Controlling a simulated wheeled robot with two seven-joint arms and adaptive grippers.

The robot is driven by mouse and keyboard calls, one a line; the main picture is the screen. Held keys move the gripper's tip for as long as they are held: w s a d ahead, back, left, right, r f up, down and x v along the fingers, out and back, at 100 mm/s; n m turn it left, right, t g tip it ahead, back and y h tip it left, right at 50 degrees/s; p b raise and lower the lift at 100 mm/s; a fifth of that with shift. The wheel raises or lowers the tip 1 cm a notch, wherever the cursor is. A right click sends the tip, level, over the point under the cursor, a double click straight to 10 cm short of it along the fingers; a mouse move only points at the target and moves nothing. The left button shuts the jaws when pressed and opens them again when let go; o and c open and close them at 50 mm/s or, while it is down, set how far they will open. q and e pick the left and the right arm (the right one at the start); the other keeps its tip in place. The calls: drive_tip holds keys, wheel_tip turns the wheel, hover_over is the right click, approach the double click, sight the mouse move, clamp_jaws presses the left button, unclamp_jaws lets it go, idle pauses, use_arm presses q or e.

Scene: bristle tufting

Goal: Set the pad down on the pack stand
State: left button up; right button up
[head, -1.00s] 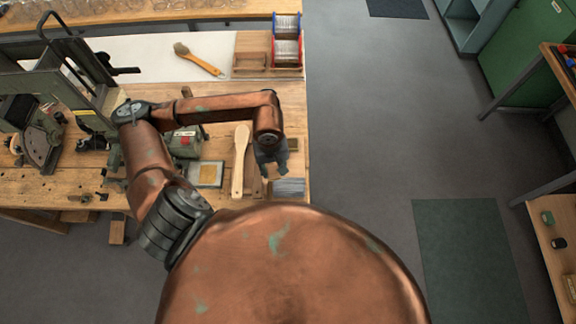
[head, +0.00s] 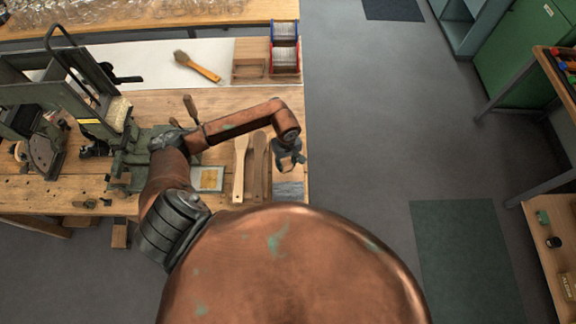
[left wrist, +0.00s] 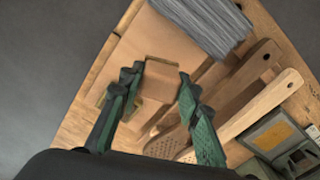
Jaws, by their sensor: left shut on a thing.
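My left gripper (head: 288,158) is over the right end of the workbench, pointing down. In the left wrist view its green fingers (left wrist: 158,92) are closed on the sides of a small brown block (left wrist: 159,78), which seems to be the pad. Beyond it a flat tan board (left wrist: 150,42) lies by the bench edge; I cannot tell whether the block touches it. A grey bristle bundle (left wrist: 208,22) lies beside the board and also shows in the head view (head: 289,190). I cannot tell for sure which piece is the pack stand. My right gripper is out of view.
Wooden paddle-shaped brush bodies (head: 240,165) lie left of the gripper, then a framed tan plate (head: 208,179). A green machine stands further left. A wooden tray (head: 249,68), bristle bins (head: 285,58) and a brush (head: 200,67) are at the back. Open floor lies right.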

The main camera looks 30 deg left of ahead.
sight(288, 167)
use_arm(q)
drive_tip(key=shift+w+f, duration=0.45)
drive_tip(key=shift+f, duration=0.1)
wheel_tip(288, 167, down, 2)
drive_tip(key=shift+d+f+p, duration=0.1)
drive_tip(key=shift+f+p, duration=0.05)
drive_tip(key=shift+p, duration=0.45)
drive_tip(key=shift+f, duration=0.35)
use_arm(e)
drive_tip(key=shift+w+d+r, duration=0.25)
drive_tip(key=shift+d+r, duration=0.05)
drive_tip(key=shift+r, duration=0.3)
use_arm(q)
drive_tip(key=shift+f, duration=0.15)
drive_tip(key=o, duration=1)
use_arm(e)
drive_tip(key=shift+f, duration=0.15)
